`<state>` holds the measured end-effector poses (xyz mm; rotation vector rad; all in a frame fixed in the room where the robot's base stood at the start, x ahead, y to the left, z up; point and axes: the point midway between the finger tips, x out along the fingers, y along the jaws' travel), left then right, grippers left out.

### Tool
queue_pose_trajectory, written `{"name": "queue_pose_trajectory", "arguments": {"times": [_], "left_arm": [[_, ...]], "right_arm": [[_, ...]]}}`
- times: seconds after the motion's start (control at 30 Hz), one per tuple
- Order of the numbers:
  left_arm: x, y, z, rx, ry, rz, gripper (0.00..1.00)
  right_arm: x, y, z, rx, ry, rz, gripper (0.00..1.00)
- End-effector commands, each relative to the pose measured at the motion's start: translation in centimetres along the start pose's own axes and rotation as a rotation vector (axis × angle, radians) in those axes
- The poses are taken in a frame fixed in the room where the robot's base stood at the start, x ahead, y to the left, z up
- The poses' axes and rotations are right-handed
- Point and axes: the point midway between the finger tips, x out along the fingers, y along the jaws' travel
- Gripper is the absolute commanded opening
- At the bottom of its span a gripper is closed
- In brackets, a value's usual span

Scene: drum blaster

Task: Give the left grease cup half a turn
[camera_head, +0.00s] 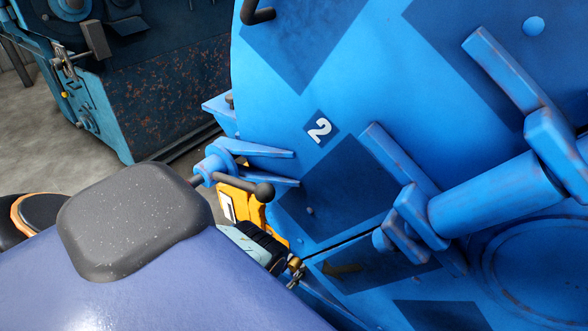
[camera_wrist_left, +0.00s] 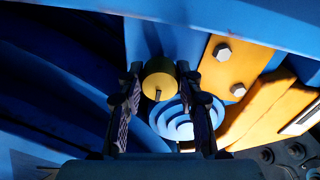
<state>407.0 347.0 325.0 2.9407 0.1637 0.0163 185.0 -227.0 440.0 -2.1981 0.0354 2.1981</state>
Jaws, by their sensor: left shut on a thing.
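The left grease cup (camera_wrist_left: 158,80) is a small brass-coloured round cup with a thin stem under it. In the left wrist view it sits between the fingertips of my left gripper (camera_wrist_left: 160,73), which is shut on it. In the head view my left gripper (camera_head: 290,270) is low, beside the lower edge of the blue drum, with a small brass bit (camera_head: 295,263) showing at its tips. Most of the cup is hidden there. My right gripper is in neither view.
The big blue drum door (camera_head: 340,90) fills the right, with a thick hinge bar (camera_head: 495,195). A black-knobbed handle (camera_head: 263,191) and an orange bracket (camera_head: 238,203) stand close above my gripper. A stepped blue round part (camera_wrist_left: 178,122) lies behind the fingers.

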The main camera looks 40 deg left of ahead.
Motion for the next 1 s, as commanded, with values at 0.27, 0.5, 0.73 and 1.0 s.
{"name": "queue_pose_trajectory", "arguments": {"times": [0.27, 0.5, 0.73, 1.0], "left_arm": [[-0.05, 0.03, 0.02, 0.002, 0.0, 0.0, 0.04], [-0.05, 0.02, 0.03, 0.06, 0.0, 0.001, 0.03], [-0.05, 0.02, 0.05, 0.217, -0.001, 0.001, 0.03], [-0.04, 0.02, 0.06, 0.471, -0.001, 0.001, 0.03]], "right_arm": [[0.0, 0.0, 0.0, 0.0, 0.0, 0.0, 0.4], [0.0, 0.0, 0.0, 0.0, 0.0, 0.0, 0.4], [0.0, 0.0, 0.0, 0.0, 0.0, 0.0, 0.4], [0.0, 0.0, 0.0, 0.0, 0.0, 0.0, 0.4]]}}
